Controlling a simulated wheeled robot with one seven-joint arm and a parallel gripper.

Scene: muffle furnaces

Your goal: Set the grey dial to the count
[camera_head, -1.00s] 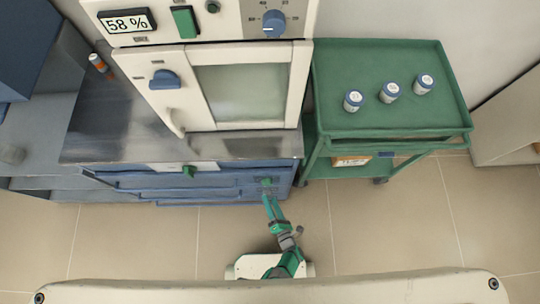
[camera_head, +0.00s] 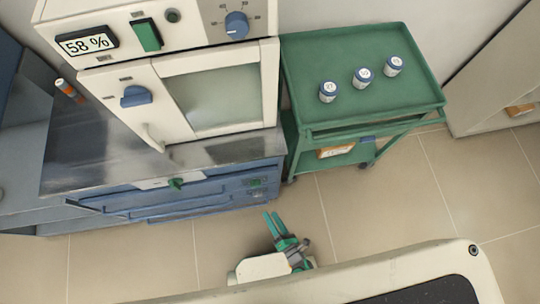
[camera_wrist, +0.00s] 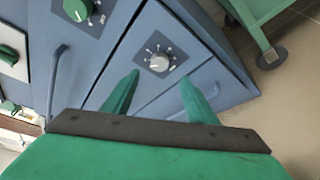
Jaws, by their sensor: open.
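The grey dial (camera_wrist: 159,63) sits on a dark square plate with white marks, on the blue cabinet front in the wrist view. Its exact setting is too small to read. My gripper (camera_wrist: 160,80) is open and empty. Its two green fingers show on either side below the dial, apart from it. In the head view my gripper (camera_head: 270,217) is over the floor in front of the cabinet.
A green dial (camera_wrist: 78,8) sits on the cabinet to the upper left of the grey one. The furnace (camera_head: 130,110) above has a blue dial (camera_head: 236,25) and a display (camera_head: 87,41) reading 58 %. A cart wheel (camera_wrist: 270,57) is at right. Floor in front is clear.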

